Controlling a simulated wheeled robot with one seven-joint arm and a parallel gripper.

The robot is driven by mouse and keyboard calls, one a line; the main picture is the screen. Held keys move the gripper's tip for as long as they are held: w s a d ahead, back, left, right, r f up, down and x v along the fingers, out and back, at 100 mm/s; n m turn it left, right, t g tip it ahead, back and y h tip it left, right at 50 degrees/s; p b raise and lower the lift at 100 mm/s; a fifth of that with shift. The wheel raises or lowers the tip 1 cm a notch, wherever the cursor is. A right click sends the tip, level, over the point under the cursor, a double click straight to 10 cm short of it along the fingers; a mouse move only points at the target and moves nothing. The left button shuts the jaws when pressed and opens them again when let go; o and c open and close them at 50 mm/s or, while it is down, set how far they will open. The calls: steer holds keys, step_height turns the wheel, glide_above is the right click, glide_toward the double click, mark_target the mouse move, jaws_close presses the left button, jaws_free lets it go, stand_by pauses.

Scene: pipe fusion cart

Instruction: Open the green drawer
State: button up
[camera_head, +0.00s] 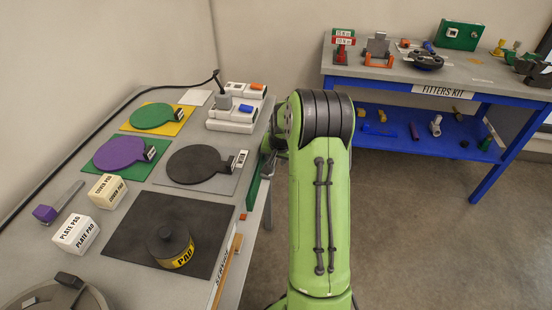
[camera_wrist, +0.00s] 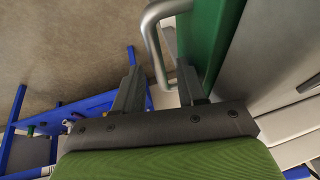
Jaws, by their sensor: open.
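The green drawer front (camera_wrist: 213,38) shows at the upper middle of the wrist view, with a grey metal bow handle (camera_wrist: 152,38) standing out from it. My gripper (camera_wrist: 160,88) is open. One finger is on each side of the handle's near end in the picture, and I cannot tell whether either touches it. In the head view a green strip of the drawer front (camera_head: 253,192) shows at the right edge of the left table. My gripper (camera_head: 268,160) is beside it there, mostly hidden by my green arm. The handle is hidden in the head view.
The grey left table (camera_head: 120,245) holds several pads, coloured round plates and a black mat (camera_head: 215,222). A blue-framed bench (camera_head: 455,95) with tools stands at the back right. Open floor (camera_head: 400,225) lies right of my arm.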

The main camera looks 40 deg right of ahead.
jaws_close()
steer(key=s+d, duration=1.4)
steer(key=s, duration=0.4)
steer(key=shift+p, duration=0.3)
steer(key=shift+s, duration=0.1)
jaws_free()
steer(key=p+v, duration=0.4)
steer(key=v, duration=1.2)
